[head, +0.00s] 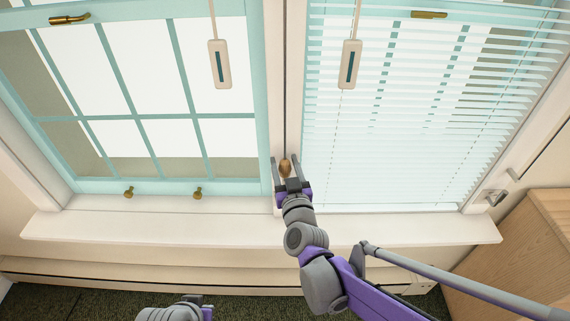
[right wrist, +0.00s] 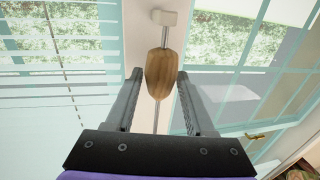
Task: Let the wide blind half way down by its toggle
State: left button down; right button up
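A brown wooden knob (head: 285,167) hangs on a thin dark cord between the two windows. In the right wrist view the knob (right wrist: 161,74) lies between the fingers of my right gripper (right wrist: 159,78), with a small gap on each side. My right gripper (head: 287,172) is open around it, not closed on it. A slatted blind (head: 400,125) covers the right window, its slats reaching near the sill. Two pale toggles with dark slots, a left one (head: 220,64) and a right one (head: 350,64), hang higher up. My left gripper (head: 195,302) is partly visible at the bottom edge; its fingers are unclear.
The left window (head: 140,80) shows no slats and has brass knobs low on its frame. A pale sill (head: 130,222) runs below both windows. A wooden cabinet (head: 525,245) stands at the right. A small pale block (right wrist: 164,17) shows beyond the knob in the right wrist view.

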grip_shut()
dwell(1.1)
